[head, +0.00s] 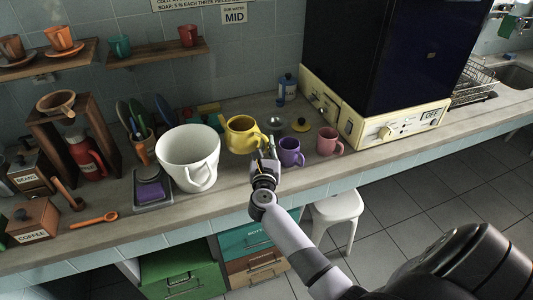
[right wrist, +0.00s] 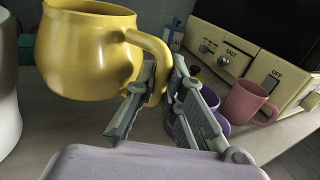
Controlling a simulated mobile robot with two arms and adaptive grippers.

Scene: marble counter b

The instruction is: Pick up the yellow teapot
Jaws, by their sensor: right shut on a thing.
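The yellow teapot (head: 240,134) is upright and without a lid at the middle of the counter, right of the big white pot. My right gripper (head: 268,157) reaches it from the front. In the right wrist view my right gripper (right wrist: 165,80) is shut on the handle of the yellow teapot (right wrist: 88,55), with one finger on each side of it. I cannot tell whether the teapot's base touches the counter. A small yellow lid-like piece (head: 301,125) lies to the right on the counter. My left gripper is not in view.
The white pot (head: 188,158) stands close on the left. A purple mug (head: 289,152) and a pink mug (head: 328,141) stand close on the right. A metal bowl (head: 276,124) is behind. The cream machine (head: 400,125) bounds the right side. A white stool (head: 335,208) stands below.

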